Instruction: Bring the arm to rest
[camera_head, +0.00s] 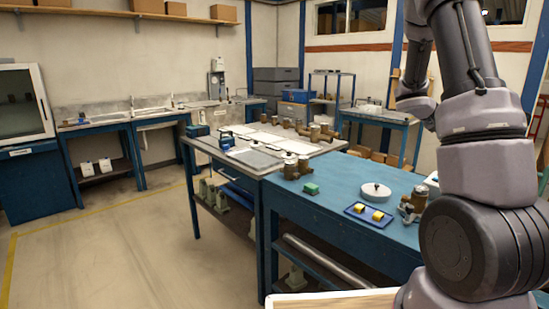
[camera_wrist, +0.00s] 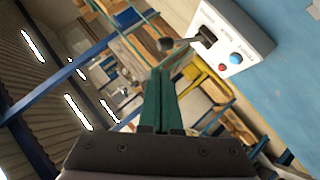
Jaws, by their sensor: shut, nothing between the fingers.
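My arm (camera_head: 475,170) rises along the right side of the head view, folded upward, and its upper end leaves the top of the picture. My gripper (camera_wrist: 160,75) shows in the wrist view with its two green fingers together and nothing between them. It is up in the air, clear of the surfaces. The wrist view is strongly tilted, with ceiling lights at the left. The gripper's fingers do not show clearly in the head view.
A blue bench (camera_head: 330,205) stands just left of my arm, bearing a blue tray (camera_head: 371,215) with yellow pieces, a white round dish (camera_head: 376,192) and a green block (camera_head: 311,188). A white control box (camera_wrist: 233,38) has red and blue buttons. Open floor (camera_head: 110,255) lies at the left.

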